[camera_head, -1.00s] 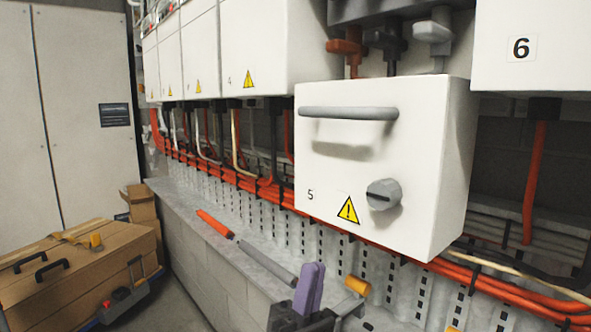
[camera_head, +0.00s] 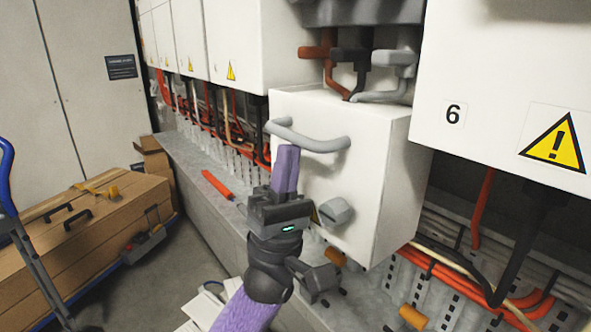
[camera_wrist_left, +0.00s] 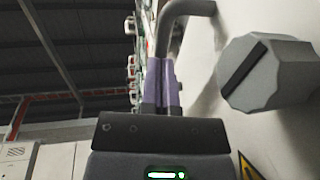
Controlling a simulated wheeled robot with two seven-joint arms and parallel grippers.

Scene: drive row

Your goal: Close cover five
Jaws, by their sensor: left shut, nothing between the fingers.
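Cover five (camera_head: 345,185) is a white box-shaped cover with a grey bar handle (camera_head: 325,145) and a grey round knob (camera_head: 336,211). It sits lower than the neighbouring covers, with cable ends bare above it. My left gripper (camera_head: 287,150) has purple fingers shut together, empty, just below the left part of the handle. I cannot tell whether they touch the cover or handle. The left wrist view shows the fingers (camera_wrist_left: 158,75) beside the handle (camera_wrist_left: 183,12), with the knob (camera_wrist_left: 268,72) to the right. The number 5 is hidden behind my gripper. My right gripper is not in view.
Cover six (camera_head: 505,85) stands to the right with a warning triangle. More white covers (camera_head: 232,40) run off to the left. Orange cables (camera_head: 450,268) hang below. A wooden crate (camera_head: 95,225) and a blue cart frame (camera_head: 12,190) stand on the left.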

